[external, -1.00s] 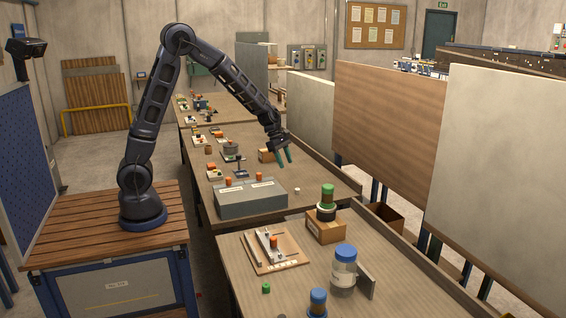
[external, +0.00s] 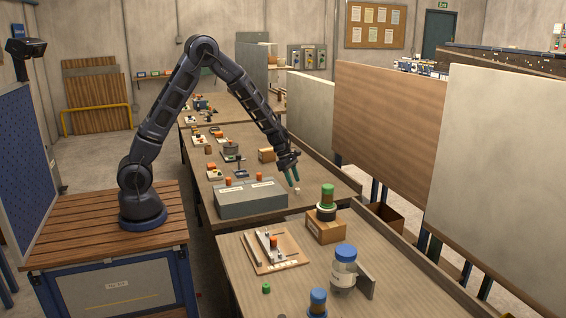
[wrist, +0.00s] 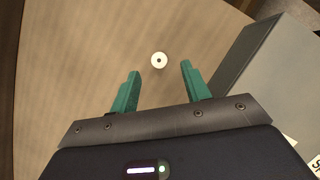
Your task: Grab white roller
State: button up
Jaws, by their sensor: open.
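The white roller (wrist: 159,60) is a small round piece with a dark centre hole, standing on the wooden table. In the wrist view it lies ahead of my fingertips, between their lines, and nothing touches it. In the external view it shows as a tiny pale spot (external: 297,190) just below my gripper (external: 293,184). My gripper also shows in the wrist view (wrist: 159,70), with two green fingers spread apart and empty. The fingertips are above the table.
A grey box (external: 250,198) stands left of the roller; in the wrist view its side (wrist: 262,70) is close to the right finger. A cardboard block (external: 266,155) sits farther back. The table around the roller is clear.

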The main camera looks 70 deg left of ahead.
aim_at(297, 192)
jog(key=x, duration=0.4)
jog(key=shift+w, duration=0.15)
grip_shut()
